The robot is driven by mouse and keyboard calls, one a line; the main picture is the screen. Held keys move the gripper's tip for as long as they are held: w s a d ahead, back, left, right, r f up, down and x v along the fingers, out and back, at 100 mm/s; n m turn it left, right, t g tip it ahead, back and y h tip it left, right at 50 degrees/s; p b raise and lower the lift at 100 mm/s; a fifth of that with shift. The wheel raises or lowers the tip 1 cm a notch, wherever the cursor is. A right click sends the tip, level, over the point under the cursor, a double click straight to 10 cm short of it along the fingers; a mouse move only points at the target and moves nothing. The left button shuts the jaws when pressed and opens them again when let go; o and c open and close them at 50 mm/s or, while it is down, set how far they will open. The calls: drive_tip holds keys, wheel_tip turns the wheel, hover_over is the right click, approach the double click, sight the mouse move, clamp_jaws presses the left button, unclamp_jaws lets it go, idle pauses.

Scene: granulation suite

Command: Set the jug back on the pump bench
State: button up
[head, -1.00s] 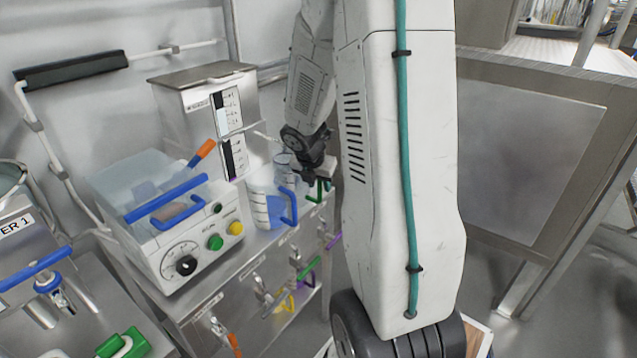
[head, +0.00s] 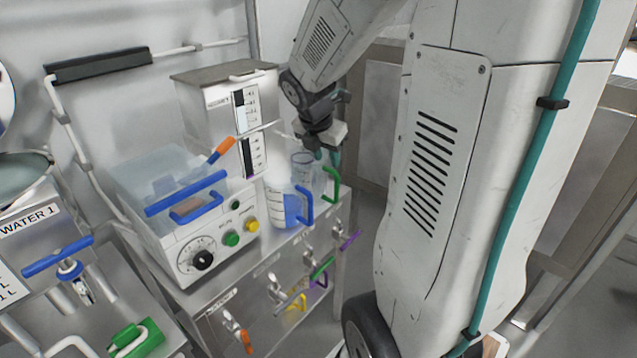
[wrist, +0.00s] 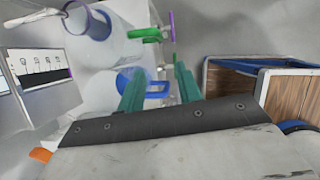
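A clear jug with a green handle (head: 332,186) stands at the right end of the steel pump bench (head: 262,262). Beside it on the left stands a clear jug with a blue handle (head: 284,206) and blue contents. My gripper (head: 328,157) is just above the green handle in the head view. In the wrist view its two teal fingers (wrist: 160,88) are apart with nothing gripped between them. Whether a finger touches a jug cannot be told.
A pump unit (head: 190,225) with a clear lid and knobs fills the bench's left part. Taps with coloured handles (head: 280,290) stick out from the bench front. A wooden crate (wrist: 235,95) shows right in the wrist view.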

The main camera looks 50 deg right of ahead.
drive_tip(key=s+a+r+m+y, duration=0.2)
drive_tip(key=s+a+r+m, duration=0.1)
drive_tip(key=s+a+m, duration=0.5)
drive_tip(key=s+a+r+m+y, duration=0.2)
drive_tip(key=s+a+m, duration=0.7)
drive_tip(key=a, duration=0.7)
drive_tip(key=r+m, duration=0.1)
drive_tip(key=m, duration=0.1)
drive_tip(key=shift+s+a+r+m, duration=0.15)
drive_tip(key=shift+s+r+m, duration=0.1)
drive_tip(key=shift+m, duration=0.15)
